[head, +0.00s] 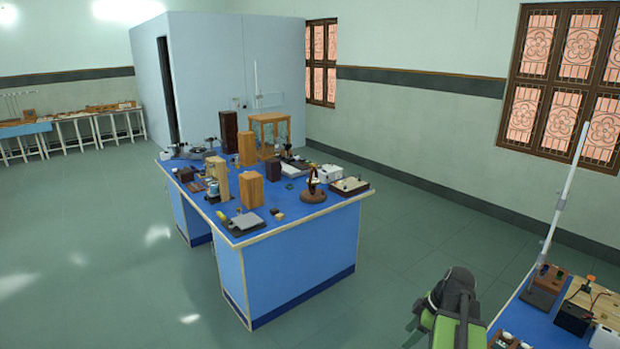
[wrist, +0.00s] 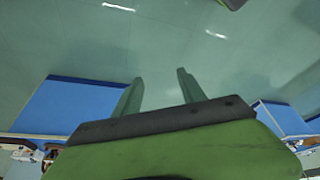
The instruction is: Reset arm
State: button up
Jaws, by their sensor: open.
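My gripper (wrist: 159,76) shows in the wrist view as two grey-green fingers standing apart on a dark bar with a green body behind it. It is open, and nothing is between the fingers. Beyond the fingertips is only bare floor, well away from them. In the head view my green and black arm (head: 455,312) is at the bottom, right of centre, over the floor and just left of a bench. The fingers cannot be made out in that view.
A blue bench (head: 290,262) with wooden boxes and instruments stands in mid-room. Another blue bench (head: 527,325) with a tall pale rod (head: 563,195) and apparatus is close at the lower right. Open green floor (head: 400,240) lies between them. A pale blue cabin (head: 215,70) stands behind.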

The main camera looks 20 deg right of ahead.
jog(key=w+a+f+m+g+h+b, duration=0.1)
jog(key=w+a+f+m, duration=0.1)
jog(key=a, duration=0.9)
jog(key=w+a+f+m+g+h+b, duration=0.1)
jog(key=w+a+f+m+b, duration=0.1)
jog(key=a, duration=1)
jog(key=w+a+f+m+g+h+b, duration=0.1)
jog(key=a+m, duration=0.4)
jog(key=a, duration=0.7)
notch_tip(320, 180, down, 2)
jog(key=shift+w+f+b, duration=0.15)
jog(key=shift+w+b, duration=0.3)
jog(key=shift+w, duration=0.75)
jog(key=shift+c, duration=1)
jog(key=shift+d, duration=0.15)
jog(key=shift+c, duration=0.3)
